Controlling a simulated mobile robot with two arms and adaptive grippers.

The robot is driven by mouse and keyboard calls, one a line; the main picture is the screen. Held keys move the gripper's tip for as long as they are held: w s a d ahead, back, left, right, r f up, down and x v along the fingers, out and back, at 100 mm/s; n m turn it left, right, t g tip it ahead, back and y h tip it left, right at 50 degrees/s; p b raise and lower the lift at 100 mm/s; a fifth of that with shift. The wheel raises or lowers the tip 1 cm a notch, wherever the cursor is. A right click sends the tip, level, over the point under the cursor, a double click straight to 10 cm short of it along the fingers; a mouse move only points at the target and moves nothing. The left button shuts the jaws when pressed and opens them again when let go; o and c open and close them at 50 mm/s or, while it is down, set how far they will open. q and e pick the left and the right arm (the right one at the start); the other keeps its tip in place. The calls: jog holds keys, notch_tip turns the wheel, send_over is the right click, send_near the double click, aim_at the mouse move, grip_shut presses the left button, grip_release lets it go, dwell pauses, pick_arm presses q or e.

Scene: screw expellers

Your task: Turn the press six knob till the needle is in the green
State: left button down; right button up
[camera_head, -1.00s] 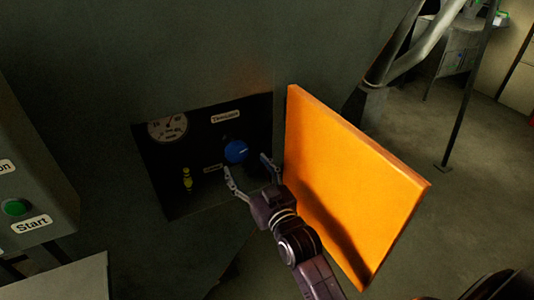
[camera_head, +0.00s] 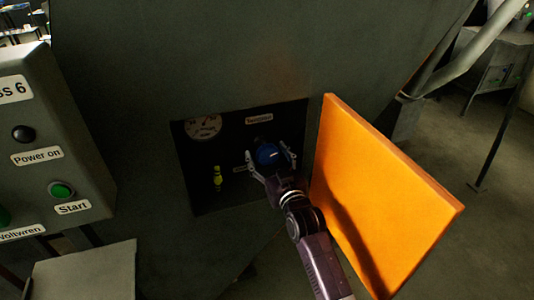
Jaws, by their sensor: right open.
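The blue knob (camera_head: 267,155) sits in a dark recess (camera_head: 222,195) in the machine's grey wall. My right gripper (camera_head: 271,162) is open, with one finger on each side of the knob. I cannot tell whether the fingers touch it. My left gripper is not in view.
The open orange door (camera_head: 385,195) stands close to the right of my right arm. A yellow-green part (camera_head: 217,178) is in the recess, left of the knob. A control box (camera_head: 50,150) marked "ss 6", with a green Start button (camera_head: 61,190), is at left.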

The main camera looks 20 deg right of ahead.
jog(key=c, duration=1.2)
jog(key=shift+m, duration=0.3)
jog(key=m+p, duration=0.2)
jog(key=m, duration=0.1)
jog(key=shift+r, duration=0.1)
jog(key=shift+m+p, duration=0.8)
jog(key=shift+m, duration=1.8)
jog(key=o, duration=1.2)
